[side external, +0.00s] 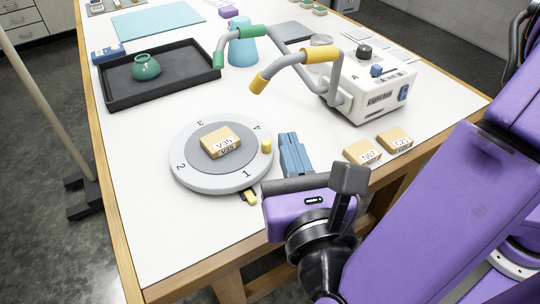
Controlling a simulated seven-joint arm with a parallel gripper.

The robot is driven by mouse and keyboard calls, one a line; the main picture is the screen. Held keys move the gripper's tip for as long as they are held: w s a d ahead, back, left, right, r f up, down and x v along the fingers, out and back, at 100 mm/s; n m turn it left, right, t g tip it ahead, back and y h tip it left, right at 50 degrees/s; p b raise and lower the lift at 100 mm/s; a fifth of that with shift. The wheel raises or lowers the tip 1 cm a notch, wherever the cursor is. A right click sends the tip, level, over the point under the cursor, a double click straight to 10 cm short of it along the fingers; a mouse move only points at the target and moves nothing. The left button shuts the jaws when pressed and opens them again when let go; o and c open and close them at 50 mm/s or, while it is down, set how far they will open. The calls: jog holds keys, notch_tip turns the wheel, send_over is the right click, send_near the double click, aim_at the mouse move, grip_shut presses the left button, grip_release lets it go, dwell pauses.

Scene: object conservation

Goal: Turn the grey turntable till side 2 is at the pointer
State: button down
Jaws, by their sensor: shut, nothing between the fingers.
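The grey turntable (185,148) lies flat on the white table, with numbers 1 to 4 around its rim. Number 1 is at the near right, closest to the pointer (250,197), a small black and yellow piece at the turntable's near edge. Number 2 is at the left, 3 at the far left and 4 at the far right. A yellow peg (266,146) stands on the rim at the right. A tan box (221,141) marked V35 sits in the middle. My gripper (289,137), with blue fingers, is shut and empty just right of the turntable, near the peg.
Two tan labelled boxes (362,152) (395,139) lie right of my gripper. A white light box (372,90) with curved arms stands behind. The table is clear left of and in front of the turntable.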

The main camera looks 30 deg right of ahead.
send_near(268, 146)
jog(key=x, duration=0.7)
jog(key=shift+a, duration=0.1)
dwell(0.4)
jog(key=shift+y, duration=0.3)
jog(key=shift+w+d+n+t+y, duration=0.25)
jog(key=shift+w+d+n+y, duration=0.35)
jog(key=shift+y, duration=0.5)
jog(key=shift+w+d+n+t+y, duration=0.25)
jog(key=shift+w+d+n+y, duration=0.15)
jog(key=shift+d+n+y, duration=0.45)
jog(key=shift+w+d, duration=0.35)
jog(key=shift+w, duration=0.25)
jog(key=shift+w+d, duration=0.3)
jog(key=shift+w, duration=0.3)
jog(key=shift+w+d+y, duration=0.2)
jog(key=shift+w+y, duration=0.05)
jog(key=shift+y, duration=0.1)
jog(key=shift+w+d+n+y, duration=0.25)
jog(key=shift+w+n+y, duration=0.55)
jog(key=shift+y, duration=0.4)
jog(key=shift+w+d+n+y, duration=0.2)
jog(key=shift+w+n+y, duration=0.4)
jog(key=shift+n+y, duration=0.45)
jog(key=shift+w+n+g+y, duration=0.9)
jog(key=shift+w+y, duration=0.4)
jog(key=shift+y, duration=0.65)
jog(key=shift+n, duration=0.3)
